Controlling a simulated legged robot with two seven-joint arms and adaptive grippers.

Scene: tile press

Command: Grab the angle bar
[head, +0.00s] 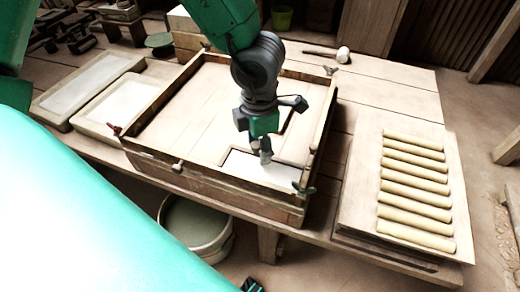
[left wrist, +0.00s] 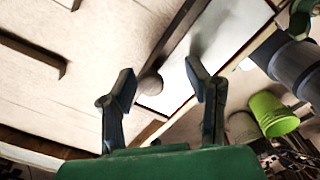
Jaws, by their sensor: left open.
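A thin dark angled strip, which I take for the angle bar (head: 290,163), borders a white patch inside the wooden press frame (head: 200,180). In the left wrist view the dark bar (left wrist: 180,42) runs slantwise beside the white surface, with a round grey knob (left wrist: 151,85) near its lower end. My left gripper (head: 280,130) is low over the frame's inner board, its fingers apart and empty. In the left wrist view the bar lies between the open fingers (left wrist: 162,88), not gripped. The gripper hides part of the bar in the head view.
A board with several pale rolls (head: 418,190) lies at the right. Two shallow trays (head: 90,85) lie at the left. A mallet (head: 342,54) lies behind the frame. Small clamps stand on the frame's rim. A bucket (head: 197,228) stands below the table. A green cup (left wrist: 272,113) shows in the wrist view.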

